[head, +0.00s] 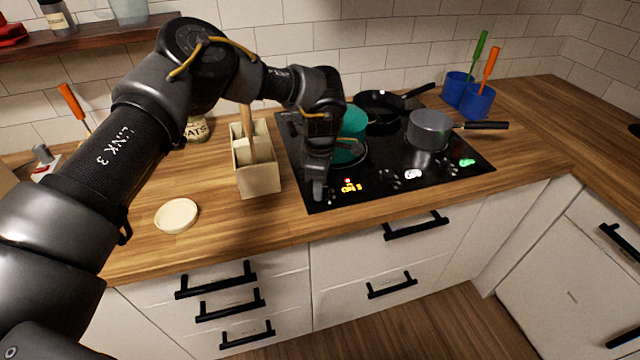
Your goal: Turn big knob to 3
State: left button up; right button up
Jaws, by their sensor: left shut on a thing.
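The black hob (455,178) is set into the wooden counter. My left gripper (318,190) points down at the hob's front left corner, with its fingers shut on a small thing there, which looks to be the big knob. The fingers hide most of the knob, and its setting cannot be read. Beside it a small orange display (351,187) glows with a red mark above it. A white display (412,174) and a green display (467,162) glow further right along the front edge. My right gripper is not in view.
A teal pot (354,122) stands partly behind my left gripper. A black pan (378,110) and a grey saucepan (430,129) stand on the hob. A utensil box (258,181) is close on the left, with a pale round lid (176,215) beyond it. Blue cups (477,103) stand at the back right.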

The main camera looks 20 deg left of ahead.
pick_arm(q)
jog(key=shift+r+m, duration=0.1)
jog(key=shift+m, duration=0.9)
jog(key=o, duration=1)
jog(key=shift+r, duration=0.3)
notch_tip(320, 180, up, 10)
jog(key=shift+r+b, duration=0.1)
jog(key=shift+b, duration=0.9)
